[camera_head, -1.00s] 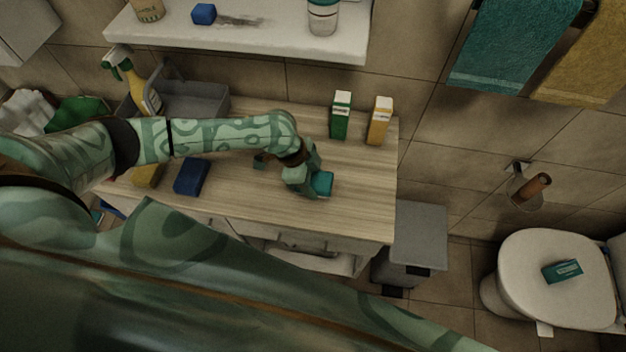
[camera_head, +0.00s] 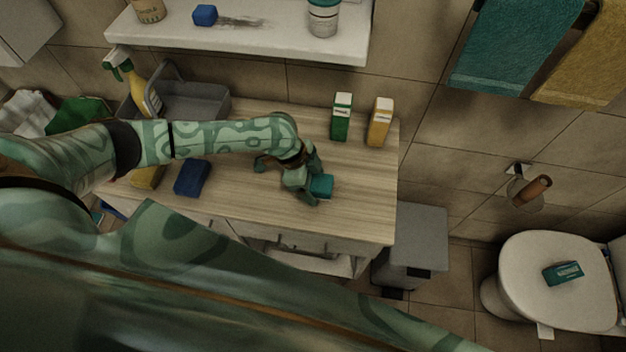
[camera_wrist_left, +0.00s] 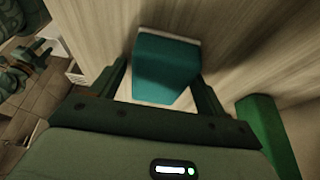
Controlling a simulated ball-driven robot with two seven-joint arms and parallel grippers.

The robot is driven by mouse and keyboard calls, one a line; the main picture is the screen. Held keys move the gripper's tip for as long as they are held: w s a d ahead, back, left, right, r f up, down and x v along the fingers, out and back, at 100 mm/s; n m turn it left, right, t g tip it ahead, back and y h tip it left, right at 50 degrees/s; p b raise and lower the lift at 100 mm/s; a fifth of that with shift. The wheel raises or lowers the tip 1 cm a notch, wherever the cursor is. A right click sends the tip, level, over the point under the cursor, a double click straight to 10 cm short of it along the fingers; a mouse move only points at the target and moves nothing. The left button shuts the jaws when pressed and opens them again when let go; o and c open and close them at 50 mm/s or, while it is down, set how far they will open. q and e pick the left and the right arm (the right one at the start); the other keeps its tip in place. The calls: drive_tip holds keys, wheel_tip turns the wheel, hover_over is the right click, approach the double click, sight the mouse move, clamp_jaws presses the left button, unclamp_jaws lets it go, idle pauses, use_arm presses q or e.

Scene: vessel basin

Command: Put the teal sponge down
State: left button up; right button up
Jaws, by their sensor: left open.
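The teal sponge (camera_head: 321,185) rests on the wooden counter top (camera_head: 350,205), right of centre. In the left wrist view the sponge (camera_wrist_left: 166,68) shows its teal face and a pale far edge, between and just beyond the two fingers. My left gripper (camera_head: 314,178) is open around the sponge, low over the counter; in the left wrist view the gripper (camera_wrist_left: 162,85) has its fingers spread with gaps beside the sponge.
A green carton (camera_head: 341,118) and a yellow carton (camera_head: 380,122) stand behind. A blue sponge (camera_head: 192,178) and a yellow sponge (camera_head: 148,177) lie left. A grey caddy (camera_head: 190,103) and spray bottle (camera_head: 138,88) are at the back left. The counter ends at right beside a grey bin (camera_head: 418,235).

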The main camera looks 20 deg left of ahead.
use_arm(q)
drive_tip(key=p+v, duration=0.2)
drive_tip(key=v, duration=1)
drive_tip(key=shift+p, duration=0.35)
drive_tip(key=shift+s, duration=0.2)
